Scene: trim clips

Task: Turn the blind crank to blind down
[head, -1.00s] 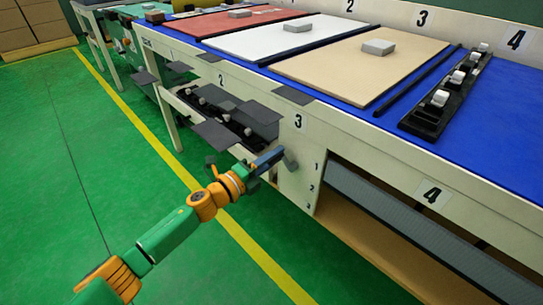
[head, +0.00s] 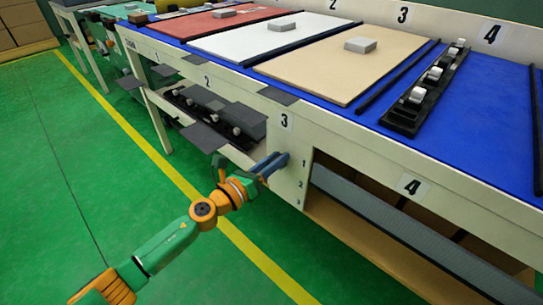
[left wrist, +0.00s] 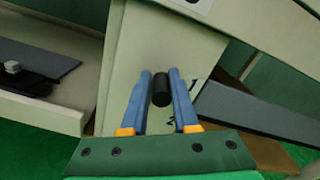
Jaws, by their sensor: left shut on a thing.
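My left gripper (head: 278,163) reaches to the light post under the bench label 3. In the left wrist view its two blue fingers (left wrist: 160,90) lie on either side of a dark crank knob (left wrist: 161,88) and are shut on it. The rest of the crank is hidden behind the knob and fingers. The post (head: 288,185) carries the marks 1, 2 and 3 beside the crank. A grey ribbed panel (head: 400,232), which may be the blind, spans the upper part of the opening under label 4. My right gripper is not in view.
The bench (head: 460,180) has a blue top with coloured boards and a black rack (head: 425,95) of white clips. Grey flaps (head: 207,137) jut out left of the post, above a shelf with another rack. The green floor in front is clear.

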